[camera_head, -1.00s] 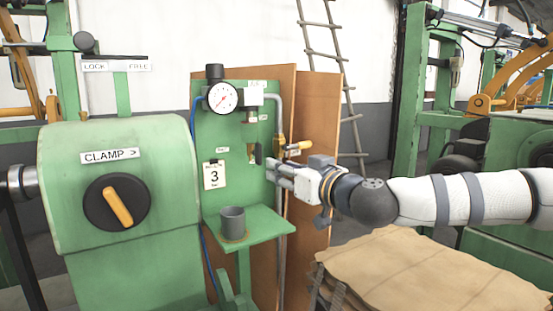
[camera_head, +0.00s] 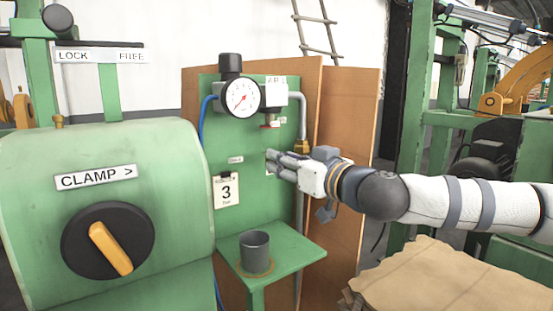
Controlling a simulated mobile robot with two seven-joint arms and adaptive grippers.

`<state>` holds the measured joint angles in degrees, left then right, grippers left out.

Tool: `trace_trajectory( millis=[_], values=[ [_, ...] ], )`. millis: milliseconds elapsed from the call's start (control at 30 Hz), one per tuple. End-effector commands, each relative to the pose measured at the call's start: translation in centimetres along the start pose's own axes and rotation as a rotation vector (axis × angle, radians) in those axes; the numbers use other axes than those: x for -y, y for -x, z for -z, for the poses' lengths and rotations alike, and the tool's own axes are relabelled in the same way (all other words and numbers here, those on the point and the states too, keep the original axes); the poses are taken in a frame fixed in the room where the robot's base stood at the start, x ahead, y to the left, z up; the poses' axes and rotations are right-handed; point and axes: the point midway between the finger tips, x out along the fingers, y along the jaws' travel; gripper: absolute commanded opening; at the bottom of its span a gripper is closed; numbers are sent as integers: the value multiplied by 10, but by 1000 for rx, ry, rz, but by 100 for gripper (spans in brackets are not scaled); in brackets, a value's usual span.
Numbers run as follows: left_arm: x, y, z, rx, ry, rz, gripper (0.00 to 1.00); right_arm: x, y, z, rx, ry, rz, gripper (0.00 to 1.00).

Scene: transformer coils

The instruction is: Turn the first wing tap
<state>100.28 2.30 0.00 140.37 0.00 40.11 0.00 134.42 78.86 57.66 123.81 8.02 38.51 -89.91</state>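A green upright panel (camera_head: 222,135) carries a round white gauge (camera_head: 242,98) with a black knob on top and a grey block (camera_head: 275,92) beside it. A small red part (camera_head: 270,126), perhaps a tap, sits under the block. A brass fitting (camera_head: 302,147) is on the grey pipe. My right gripper (camera_head: 271,163) points left in front of the panel, below the red part and the fitting. Its fingers are seen edge-on, so their gap and any contact are unclear. It hides the panel behind it. No wing tap is clearly identifiable. My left gripper is out of view.
A green shelf (camera_head: 296,249) below the gripper holds a grey cup (camera_head: 256,252). A green machine with a black and yellow CLAMP knob (camera_head: 108,241) stands at left. Brown boards (camera_head: 345,150) stand behind the panel. Stacked brown sheets (camera_head: 440,278) lie at lower right.

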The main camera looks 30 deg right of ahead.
Motion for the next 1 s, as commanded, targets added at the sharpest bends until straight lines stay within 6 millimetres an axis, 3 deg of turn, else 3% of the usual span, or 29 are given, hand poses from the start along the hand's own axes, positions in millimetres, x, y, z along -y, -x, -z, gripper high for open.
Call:
trace_trajectory(
  millis=[133,267,300,667,1000],
  values=[
    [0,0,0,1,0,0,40,0,0,0,0,0,0,31],
    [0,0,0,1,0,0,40,0,0,0,0,0,0,1],
    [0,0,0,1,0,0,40,0,0,0,0,0,0,0],
    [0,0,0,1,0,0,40,0,0,1,-1,-27,0,0],
    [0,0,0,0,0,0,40,-4,0,1,-3,-247,0,0]
  ],
)
